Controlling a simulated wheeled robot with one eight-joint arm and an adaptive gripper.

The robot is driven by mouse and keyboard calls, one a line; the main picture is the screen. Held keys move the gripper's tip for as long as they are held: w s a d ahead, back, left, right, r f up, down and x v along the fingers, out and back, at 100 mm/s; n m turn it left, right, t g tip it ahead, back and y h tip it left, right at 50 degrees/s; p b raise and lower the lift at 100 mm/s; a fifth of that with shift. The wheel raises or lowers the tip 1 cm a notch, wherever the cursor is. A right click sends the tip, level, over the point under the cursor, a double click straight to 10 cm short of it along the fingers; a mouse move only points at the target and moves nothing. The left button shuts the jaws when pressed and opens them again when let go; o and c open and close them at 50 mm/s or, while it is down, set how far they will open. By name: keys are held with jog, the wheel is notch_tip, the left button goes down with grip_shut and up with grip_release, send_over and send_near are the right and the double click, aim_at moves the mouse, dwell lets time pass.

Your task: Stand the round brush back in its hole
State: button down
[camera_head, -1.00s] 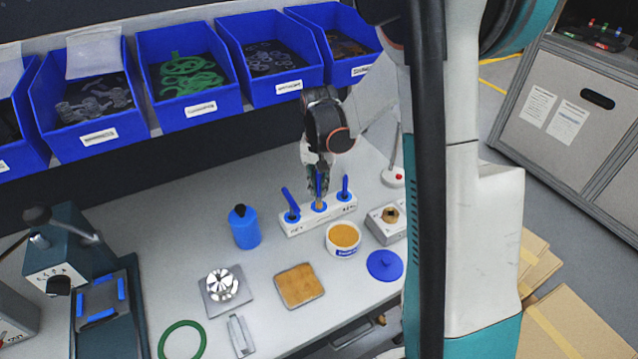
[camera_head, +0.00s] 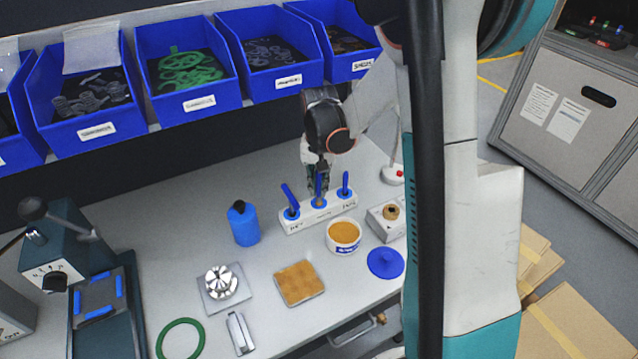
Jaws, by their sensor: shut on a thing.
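A white holder block (camera_head: 291,228) with several blue-ringed holes stands on the bench. A blue-handled brush (camera_head: 289,200) leans in its left hole, and another (camera_head: 345,183) stands in its right hole. My gripper (camera_head: 318,187) points down over the middle hole and is shut on the round brush (camera_head: 319,184), whose blue handle shows between the fingers. The brush is about upright, its lower end at the middle blue ring. I cannot tell how deep it sits, as the fingers hide part of it.
A blue bottle (camera_head: 243,225) stands left of the block. A tub of orange-brown paste (camera_head: 343,234), a blue lid (camera_head: 385,263) and a grey box with a brass part (camera_head: 391,213) lie close in front and right. Blue bins (camera_head: 190,105) hang above at the back.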

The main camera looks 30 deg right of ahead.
jog(key=shift+f, duration=0.3)
dwell(0.4)
jog(key=c, duration=1.5)
grip_release()
jog(key=shift+c, duration=0.2)
jog(key=shift+r, duration=0.1)
notch_tip(320, 180, up, 12)
jog(key=shift+f, duration=0.1)
jog(key=shift+b, duration=0.3)
